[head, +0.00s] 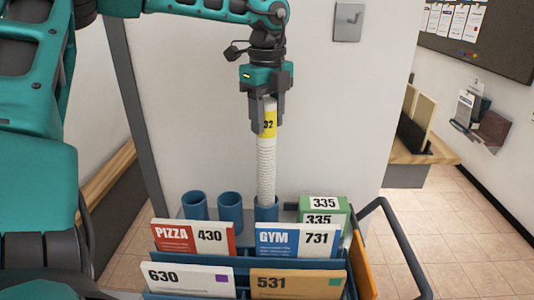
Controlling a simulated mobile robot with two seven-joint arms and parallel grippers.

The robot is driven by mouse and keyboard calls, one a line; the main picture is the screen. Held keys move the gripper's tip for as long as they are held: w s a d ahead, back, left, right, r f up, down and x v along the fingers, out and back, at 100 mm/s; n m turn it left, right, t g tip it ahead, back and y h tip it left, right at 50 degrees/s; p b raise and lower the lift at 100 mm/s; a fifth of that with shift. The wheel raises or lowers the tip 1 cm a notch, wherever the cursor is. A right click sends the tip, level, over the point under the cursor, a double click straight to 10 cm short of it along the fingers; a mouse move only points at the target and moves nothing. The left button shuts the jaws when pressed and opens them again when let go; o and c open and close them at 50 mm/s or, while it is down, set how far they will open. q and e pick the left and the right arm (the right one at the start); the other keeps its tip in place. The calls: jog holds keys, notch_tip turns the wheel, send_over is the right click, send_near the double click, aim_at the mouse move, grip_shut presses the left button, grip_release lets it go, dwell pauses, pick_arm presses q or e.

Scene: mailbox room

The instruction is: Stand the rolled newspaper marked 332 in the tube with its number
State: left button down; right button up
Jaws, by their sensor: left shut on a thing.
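My left gripper (268,126) is shut on the upper part of a rolled newspaper (266,168). The roll is white and upright, with a yellow label showing "32"; a finger hides the rest of the number. Its lower end is at the mouth of the rightmost of three blue tubes (262,213) and seems to be inside the rim; how deep I cannot tell. The left tube (195,207) and the middle tube (230,209) look empty from here. No tube numbers can be read; mail in front hides the lower parts. My right gripper is not in view.
The cart rack holds a red PIZZA 430 mailer (192,238), a blue GYM 731 mailer (297,240), a white 630 envelope (188,279) and a tan 531 envelope (297,284). A dark cart handle (398,245) is at right.

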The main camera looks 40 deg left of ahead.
aim_at(270, 100)
pick_arm(q)
notch_tip(270, 100, down, 8)
jog(key=shift+r, duration=0.15)
dwell(0.3)
jog(key=shift+b, duration=0.4)
jog(key=c, duration=0.6)
grip_release()
jog(key=shift+o, duration=0.2)
jog(key=shift+p, duration=0.55)
jog(key=r, duration=1.2)
jog(key=shift+w+d+r, duration=0.15)
jog(key=shift+d+r, duration=0.05)
jog(key=shift+r, duration=0.1)
